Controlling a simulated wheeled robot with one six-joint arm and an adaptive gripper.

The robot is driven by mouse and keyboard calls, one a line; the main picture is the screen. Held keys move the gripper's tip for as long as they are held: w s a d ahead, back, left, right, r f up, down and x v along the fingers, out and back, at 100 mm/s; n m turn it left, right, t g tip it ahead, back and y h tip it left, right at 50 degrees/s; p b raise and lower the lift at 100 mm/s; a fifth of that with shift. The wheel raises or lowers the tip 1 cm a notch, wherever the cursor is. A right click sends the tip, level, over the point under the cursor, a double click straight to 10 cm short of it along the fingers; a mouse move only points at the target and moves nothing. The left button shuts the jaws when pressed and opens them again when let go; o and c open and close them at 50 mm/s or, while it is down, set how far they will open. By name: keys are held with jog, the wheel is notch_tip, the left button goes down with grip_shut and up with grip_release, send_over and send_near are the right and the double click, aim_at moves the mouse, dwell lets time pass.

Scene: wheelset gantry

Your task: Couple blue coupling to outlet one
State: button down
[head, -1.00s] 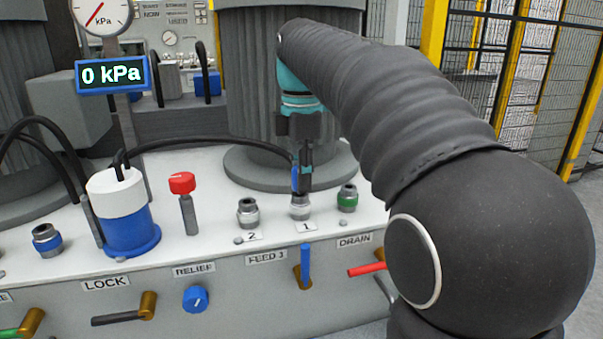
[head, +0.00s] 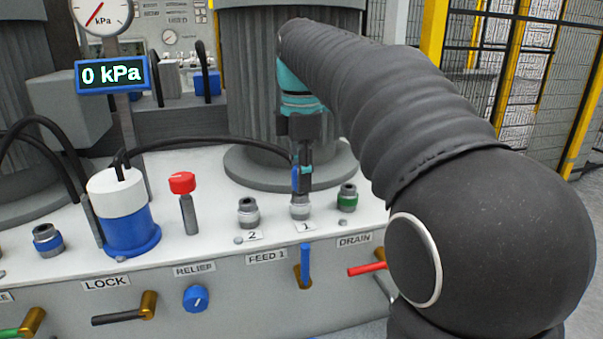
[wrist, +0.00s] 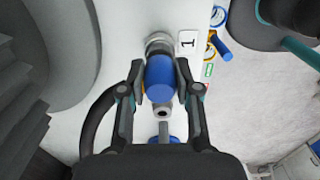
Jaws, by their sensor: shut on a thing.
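My gripper (head: 302,182) is shut on the blue coupling (head: 295,178), which is on the end of a black hose. In the wrist view the blue coupling (wrist: 160,78) sits between the two fingers (wrist: 161,85). Outlet one (head: 300,207), a metal fitting by the label 1, is right below the fingers. Its metal ring (wrist: 158,40) shows partly past the coupling in the wrist view. The fingers hide much of the coupling in the head view, and I cannot tell whether it touches the outlet.
Outlet 2 (head: 248,213) stands to the left, and the green-ringed drain fitting (head: 347,197) to the right. A red-topped knob (head: 183,184) and a blue-and-white cylinder (head: 124,215) stand further left. A large grey column (head: 262,100) rises behind. The gauge display (head: 112,74) reads 0 kPa.

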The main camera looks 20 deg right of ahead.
jog(key=shift+f+b, duration=0.3)
jog(key=shift+f, duration=0.15)
jog(key=c, duration=0.7)
grip_release()
jog(key=shift+c, duration=0.2)
jog(key=shift+r, duration=0.1)
jog(key=shift+r, duration=3.65)
